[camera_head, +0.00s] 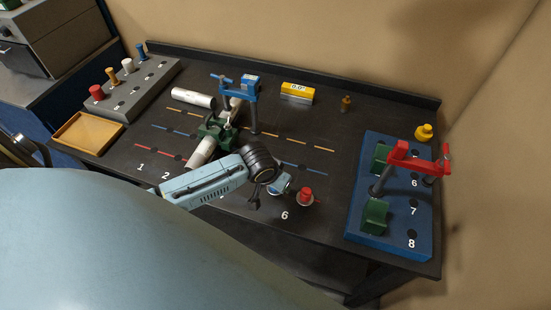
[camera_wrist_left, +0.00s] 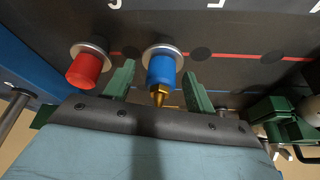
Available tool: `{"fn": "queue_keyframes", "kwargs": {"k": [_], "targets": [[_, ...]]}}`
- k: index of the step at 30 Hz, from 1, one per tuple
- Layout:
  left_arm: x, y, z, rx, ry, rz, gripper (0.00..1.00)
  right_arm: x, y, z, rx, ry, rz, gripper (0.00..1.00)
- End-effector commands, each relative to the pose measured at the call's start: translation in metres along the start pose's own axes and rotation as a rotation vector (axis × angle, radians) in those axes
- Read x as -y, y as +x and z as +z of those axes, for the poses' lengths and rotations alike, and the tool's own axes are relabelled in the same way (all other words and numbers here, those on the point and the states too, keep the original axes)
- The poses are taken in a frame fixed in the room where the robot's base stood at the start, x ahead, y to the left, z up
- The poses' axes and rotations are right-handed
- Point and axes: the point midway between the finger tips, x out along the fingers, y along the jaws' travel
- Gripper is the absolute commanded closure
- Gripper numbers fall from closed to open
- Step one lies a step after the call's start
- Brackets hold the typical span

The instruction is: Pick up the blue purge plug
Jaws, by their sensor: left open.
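A blue plug with a brass tip (camera_wrist_left: 161,68) stands in a pale ring on the dark tabletop in the left wrist view. It also shows in the head view (camera_head: 283,184), partly hidden by my wrist. My left gripper (camera_wrist_left: 158,80) is open, with one green finger on each side of the plug; a gap shows on both sides. In the head view my left arm covers the fingers. A red plug (camera_wrist_left: 84,70) stands beside it and also shows in the head view (camera_head: 305,197). My right gripper is not in view.
A green-and-blue clamp (camera_head: 240,92) stands behind with white pipe pieces (camera_head: 193,99). A blue board (camera_head: 389,229) with green blocks and a red clamp (camera_head: 415,157) is at right. A grey rack (camera_head: 135,92) of coloured pegs and a wooden tray (camera_head: 70,146) are at left.

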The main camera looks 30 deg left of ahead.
Motion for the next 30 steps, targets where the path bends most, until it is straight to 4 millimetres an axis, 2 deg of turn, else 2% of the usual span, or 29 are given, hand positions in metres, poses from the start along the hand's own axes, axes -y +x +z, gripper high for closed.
{"fn": "queue_keyframes", "kwargs": {"k": [4,13,22,30], "targets": [[0.0,0.015,0.0,0.0,-0.001,0.0,0.45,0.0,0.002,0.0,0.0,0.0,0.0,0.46],[0.0,0.018,0.0,0.0,0.0,0.0,0.45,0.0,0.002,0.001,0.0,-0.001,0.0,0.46],[0.0,0.018,0.0,0.0,0.0,0.0,0.84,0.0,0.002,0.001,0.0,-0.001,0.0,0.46],[0.0,0.014,-0.002,-0.003,0.0,0.001,0.84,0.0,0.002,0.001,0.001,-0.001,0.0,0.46]]}}
